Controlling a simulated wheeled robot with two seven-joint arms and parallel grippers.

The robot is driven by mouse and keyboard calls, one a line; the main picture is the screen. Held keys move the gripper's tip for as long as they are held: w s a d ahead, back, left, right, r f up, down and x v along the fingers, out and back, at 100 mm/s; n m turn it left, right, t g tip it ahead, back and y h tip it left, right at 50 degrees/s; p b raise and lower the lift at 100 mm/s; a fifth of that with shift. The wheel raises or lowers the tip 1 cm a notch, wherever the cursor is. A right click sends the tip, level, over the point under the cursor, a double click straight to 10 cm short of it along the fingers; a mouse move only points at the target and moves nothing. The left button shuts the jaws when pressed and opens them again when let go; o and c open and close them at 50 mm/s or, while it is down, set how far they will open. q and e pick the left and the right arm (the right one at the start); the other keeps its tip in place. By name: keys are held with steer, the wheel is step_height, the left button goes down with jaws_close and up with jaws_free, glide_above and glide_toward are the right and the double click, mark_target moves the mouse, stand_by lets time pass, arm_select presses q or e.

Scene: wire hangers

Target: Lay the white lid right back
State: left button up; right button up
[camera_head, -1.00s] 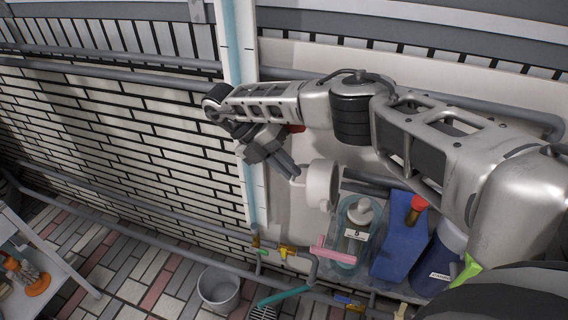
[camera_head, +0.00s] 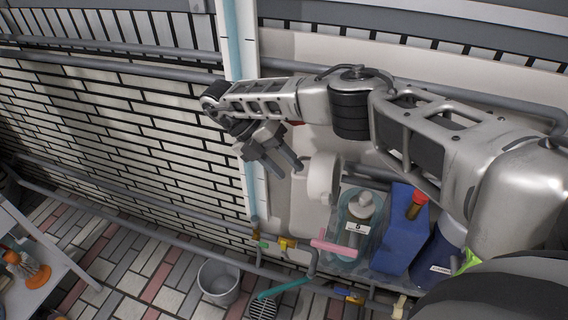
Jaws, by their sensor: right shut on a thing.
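My right gripper (camera_head: 285,172) hangs in front of the pale wall, its fingers pointing down and to the right. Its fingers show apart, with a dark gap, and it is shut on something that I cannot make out. A white round thing (camera_head: 322,178), like a short roll or cup, is just right of the fingertips; whether they touch is unclear. I cannot tell for sure which thing is the white lid. My right arm crosses from the right and hides part of the wall. My left gripper is not in view.
A clear bottle (camera_head: 360,220), a blue container (camera_head: 404,228) and a dark blue bottle (camera_head: 438,256) stand below my right arm. A pink-handled tool (camera_head: 334,247) is beside them. A grey bucket (camera_head: 218,280) is on the tiled floor. Grey pipes run along the walls.

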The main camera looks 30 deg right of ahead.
arm_select(q)
steer(key=p, duration=0.1)
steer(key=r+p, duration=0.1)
steer(key=p, duration=0.1)
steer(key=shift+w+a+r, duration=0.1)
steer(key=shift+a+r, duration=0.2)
arm_select(e)
steer(key=s+a+r, duration=0.3)
steer(key=s+r, duration=0.3)
steer(key=s+a+r, duration=0.3)
steer(key=s+r, duration=0.3)
steer(key=r, duration=0.1)
steer(key=shift+s+a, duration=0.15)
steer(key=shift+a, duration=0.25)
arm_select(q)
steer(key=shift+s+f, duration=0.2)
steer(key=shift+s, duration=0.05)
